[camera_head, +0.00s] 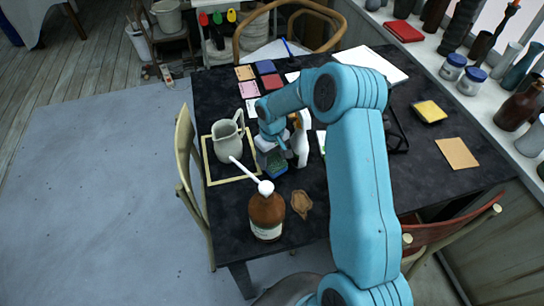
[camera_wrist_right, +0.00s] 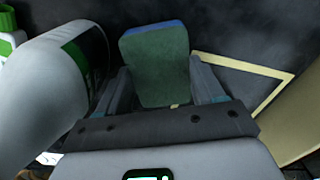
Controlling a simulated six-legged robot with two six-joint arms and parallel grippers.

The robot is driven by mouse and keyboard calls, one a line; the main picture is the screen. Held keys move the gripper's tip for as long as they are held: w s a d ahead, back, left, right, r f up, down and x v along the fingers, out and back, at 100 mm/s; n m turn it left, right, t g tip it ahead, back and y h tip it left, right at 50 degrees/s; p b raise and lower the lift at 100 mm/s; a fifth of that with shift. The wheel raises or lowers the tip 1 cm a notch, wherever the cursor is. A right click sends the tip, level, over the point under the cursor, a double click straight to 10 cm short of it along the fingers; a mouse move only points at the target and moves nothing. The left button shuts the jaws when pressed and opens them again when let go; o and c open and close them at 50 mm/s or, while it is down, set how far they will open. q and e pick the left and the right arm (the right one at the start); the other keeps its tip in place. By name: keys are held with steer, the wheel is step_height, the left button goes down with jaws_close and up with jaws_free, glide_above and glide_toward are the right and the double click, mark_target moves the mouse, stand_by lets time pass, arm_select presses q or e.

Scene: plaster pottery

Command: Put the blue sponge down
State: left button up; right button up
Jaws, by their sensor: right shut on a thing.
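The blue sponge (camera_head: 277,168) shows a green face and a blue edge. It is between the fingers of my right gripper (camera_head: 270,155), over the black table (camera_head: 230,195), just right of the pale pitcher. In the right wrist view the sponge (camera_wrist_right: 155,68) sits between the two fingers of the gripper (camera_wrist_right: 165,88), which is shut on it. I cannot tell whether the sponge touches the table. My left gripper is not in view.
The pitcher (camera_head: 228,138) stands within a yellow square outline (camera_head: 212,181). A white spray bottle (camera_head: 301,140) is close to the right of the gripper; it also shows in the wrist view (camera_wrist_right: 55,75). A brown pump bottle (camera_head: 266,213) stands near the front edge.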

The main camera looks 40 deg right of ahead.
mark_target(272, 159)
steer(key=shift+f, duration=0.35)
steer(key=shift+f+b, duration=0.15)
steer(key=shift+b, duration=0.15)
steer(key=o, duration=0.9)
steer(key=shift+o, duration=0.2)
step_height(272, 159, up, 12)
steer(key=shift+r, duration=0.25)
